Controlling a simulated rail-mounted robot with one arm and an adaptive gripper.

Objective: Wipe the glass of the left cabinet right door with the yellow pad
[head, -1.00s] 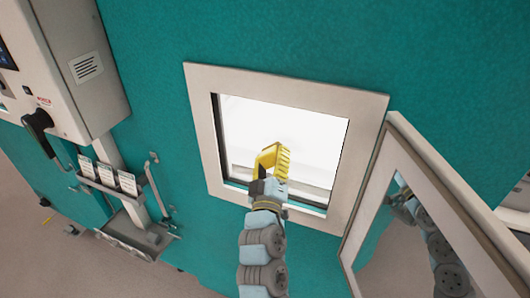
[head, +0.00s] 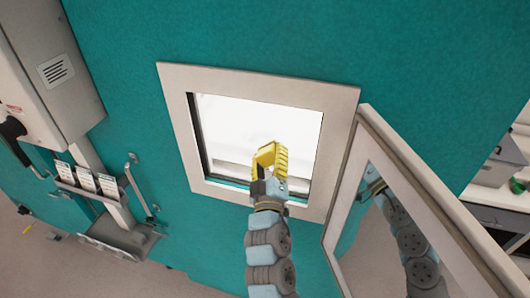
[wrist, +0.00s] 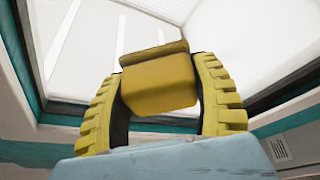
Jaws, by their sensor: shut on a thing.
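My gripper (head: 270,158) has yellow ridged fingers and is in front of the lit window opening in the teal wall. In the wrist view my gripper (wrist: 160,100) is shut on the yellow pad (wrist: 158,80), a block with a thin raised edge, held between the two fingers. In the head view the pad cannot be told apart from the yellow fingers. The door (head: 445,219) stands swung open at the right, with a pale frame and a dark glass (head: 360,232) that mirrors my arm. My gripper is left of the door, apart from its glass.
A pale frame (head: 172,120) surrounds the bright opening. A grey control box (head: 60,65) and a rack with white cards (head: 85,182) are on the wall at the left. A bench with equipment (head: 500,165) shows at the far right. Plain teal wall lies above the opening.

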